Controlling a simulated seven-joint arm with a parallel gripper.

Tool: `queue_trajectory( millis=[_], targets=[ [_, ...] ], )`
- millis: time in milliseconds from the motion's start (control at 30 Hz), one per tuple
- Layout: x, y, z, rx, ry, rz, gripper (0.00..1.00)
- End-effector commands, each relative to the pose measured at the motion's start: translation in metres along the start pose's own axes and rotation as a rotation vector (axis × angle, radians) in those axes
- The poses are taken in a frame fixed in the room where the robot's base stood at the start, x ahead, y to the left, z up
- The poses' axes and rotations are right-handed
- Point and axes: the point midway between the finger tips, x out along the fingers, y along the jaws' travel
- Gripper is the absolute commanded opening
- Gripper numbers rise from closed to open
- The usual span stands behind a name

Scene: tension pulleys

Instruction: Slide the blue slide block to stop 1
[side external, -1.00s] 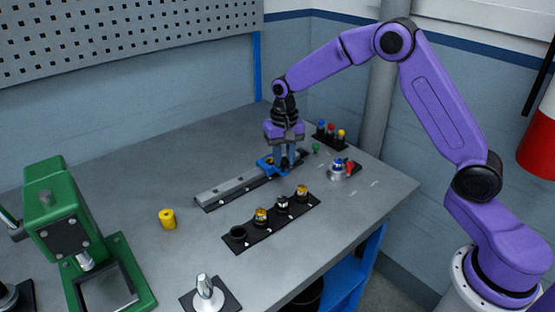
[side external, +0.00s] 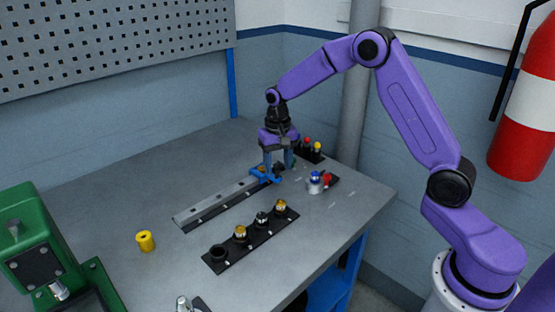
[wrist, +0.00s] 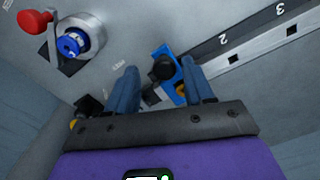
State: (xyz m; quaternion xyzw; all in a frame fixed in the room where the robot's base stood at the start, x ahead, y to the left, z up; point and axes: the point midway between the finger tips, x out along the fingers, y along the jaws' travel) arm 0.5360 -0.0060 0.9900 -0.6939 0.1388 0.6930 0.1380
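The blue slide block (side external: 264,175) sits on the far right end part of the grey rail (side external: 213,203) in the side view. The block, with a black knob (wrist: 163,67) on it, also shows in the wrist view (wrist: 179,79). My gripper (side external: 278,164) is over the block, pointing down. In the wrist view its two blue fingers (wrist: 162,92) are spread apart, with the knob seen just beyond the gap between them. Nothing is held. The marks 2 and 3 show beside the rail in the wrist view; I cannot see the mark 1.
A round fixture with a blue top (side external: 315,178) and a red knob (side external: 327,180) stands right of the block. A black holder (side external: 228,258) with several parts lies in front of the rail. A yellow cylinder (side external: 145,241) stands at left, near a green press (side external: 38,250).

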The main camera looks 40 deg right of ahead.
Motion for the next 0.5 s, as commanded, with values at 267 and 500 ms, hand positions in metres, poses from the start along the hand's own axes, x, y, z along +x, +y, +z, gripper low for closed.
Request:
queue_trajectory(
  millis=[267,500],
  targets=[
    [-0.028,-0.001,0.0,-0.001,0.004,-0.003,0.52],
    [-0.078,-0.002,-0.001,-0.001,0.006,-0.004,0.52]
  ],
)
